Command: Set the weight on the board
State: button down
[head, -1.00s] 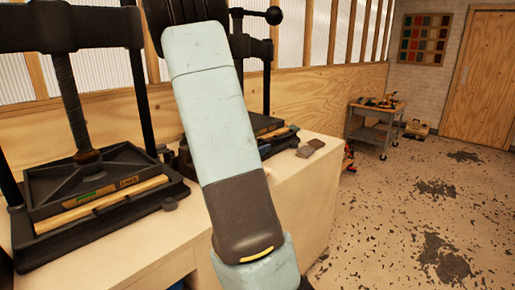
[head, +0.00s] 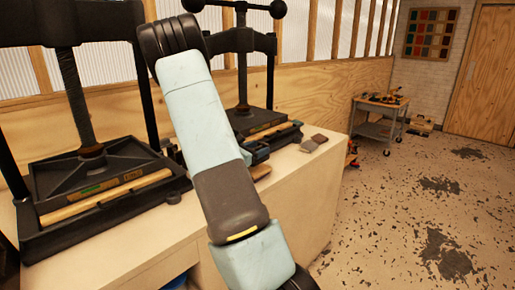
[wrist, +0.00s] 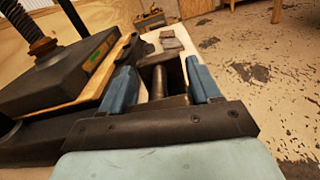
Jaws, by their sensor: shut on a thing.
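In the wrist view, the blue fingers of my gripper (wrist: 160,70) are shut on a dark grey metal weight (wrist: 157,86) with a rounded bar. A pale wooden board (wrist: 72,103) lies in the near press, under its dark plate, to the left of my gripper. In the head view, a wooden edge (head: 105,198) also shows along the front of the left press. There my arm hides most of the weight, and only a blue bit of my gripper (head: 261,153) shows beside the arm. I cannot tell whether the weight touches the bench.
Two black screw presses, left (head: 90,165) and farther back (head: 262,125), stand on the pale bench (head: 300,190). Two small brown-grey blocks (head: 314,143) lie near its right edge. A tool cart (head: 378,125) stands beyond on the open floor.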

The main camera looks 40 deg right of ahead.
jog(key=shift+w+d+f, duration=0.15)
jog(key=shift+w+f, duration=0.05)
jog(key=shift+f, duration=1.6)
jog(key=shift+c, duration=1.1)
grip_release()
